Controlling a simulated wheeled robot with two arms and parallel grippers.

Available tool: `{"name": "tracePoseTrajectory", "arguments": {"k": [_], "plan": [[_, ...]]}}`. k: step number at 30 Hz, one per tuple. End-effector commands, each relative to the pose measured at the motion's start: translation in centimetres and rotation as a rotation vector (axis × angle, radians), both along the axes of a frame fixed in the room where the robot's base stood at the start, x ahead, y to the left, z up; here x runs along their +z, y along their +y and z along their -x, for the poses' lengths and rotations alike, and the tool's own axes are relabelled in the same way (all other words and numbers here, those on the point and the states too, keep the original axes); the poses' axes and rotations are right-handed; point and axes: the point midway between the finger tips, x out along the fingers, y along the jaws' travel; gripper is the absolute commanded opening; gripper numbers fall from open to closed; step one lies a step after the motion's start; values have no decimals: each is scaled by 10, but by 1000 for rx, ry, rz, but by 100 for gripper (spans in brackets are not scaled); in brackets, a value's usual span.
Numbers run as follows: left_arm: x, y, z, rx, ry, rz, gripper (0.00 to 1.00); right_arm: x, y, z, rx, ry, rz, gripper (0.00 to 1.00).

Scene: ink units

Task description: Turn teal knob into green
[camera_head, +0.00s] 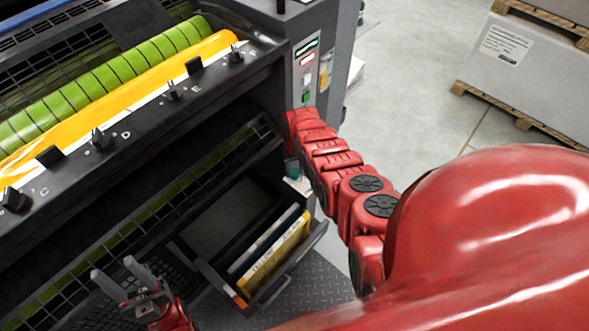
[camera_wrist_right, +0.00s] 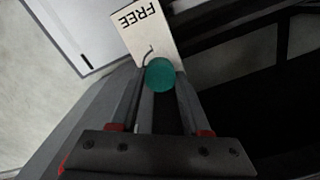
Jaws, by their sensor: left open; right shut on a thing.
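In the right wrist view, the round teal knob (camera_wrist_right: 160,74) sits between the fingertips of my right gripper (camera_wrist_right: 157,88), which is shut on it. A pale label (camera_wrist_right: 143,28) reading "FREE", with a small curved line, lies beside the knob. No green mark shows near the knob in this view. In the head view, a teal patch (camera_head: 291,168) shows beside my right forearm, on the machine's lower right side; my right gripper cannot be made out there. My left gripper (camera_head: 118,272) is open and empty at the lower left, in front of the machine.
The dark printing machine (camera_head: 205,85) carries a row of black knobs, a green roller (camera_head: 105,80) and a button panel (camera_head: 305,75). An open drawer (camera_head: 270,288) holds yellow-edged items below. Wrapped loads on pallets (camera_head: 520,60) stand at upper right. Floor between is clear.

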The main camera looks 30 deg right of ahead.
Motion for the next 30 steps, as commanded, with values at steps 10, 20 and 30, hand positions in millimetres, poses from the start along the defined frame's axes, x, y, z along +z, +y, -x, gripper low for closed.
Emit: {"name": "tracePoseTrajectory", "arguments": {"k": [10, 20, 30], "plan": [[1, 0, 0, 0, 0, 0, 50, 0, 1, -1, 285, -2, 0, 0], [0, 0, 0, 0, 0, 0, 50, -1, 1, 1, 442, 2, -3, 0], [0, 0, 0, 0, 0, 0, 50, -1, 1, 1, 482, 1, -2, 0]]}}
